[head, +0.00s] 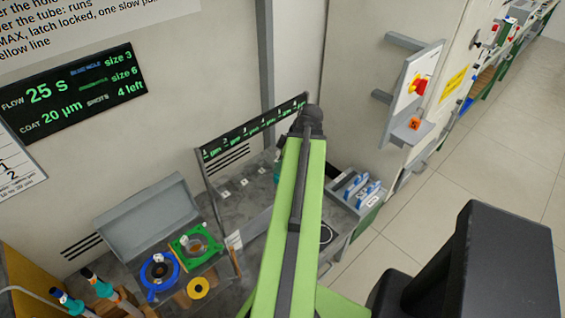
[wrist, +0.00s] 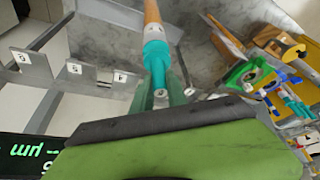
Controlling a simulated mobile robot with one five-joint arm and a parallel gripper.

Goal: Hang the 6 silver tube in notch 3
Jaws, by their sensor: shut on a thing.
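In the wrist view my gripper (wrist: 161,88) is shut on a rod with a teal sleeve (wrist: 157,57), a pale silver band and a copper-brown length running to the top edge. A silver colour shows only at the band and the small lower end; any size mark on it is unreadable. The rack's notched grey plates with small white number tags (wrist: 74,68) stand left of the held rod, apart from it. The tags appear upside down and I cannot read them surely. In the head view the notch rack (head: 243,184) is partly behind my green arm, which hides most of my gripper.
Left of the rack are a blue ring fixture (head: 160,273), a green one (head: 196,244) and a yellow ring (head: 198,288). Teal-sleeved rods (head: 68,302) stand at lower left. A bin with blue-white items (head: 358,190) is right of my arm.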

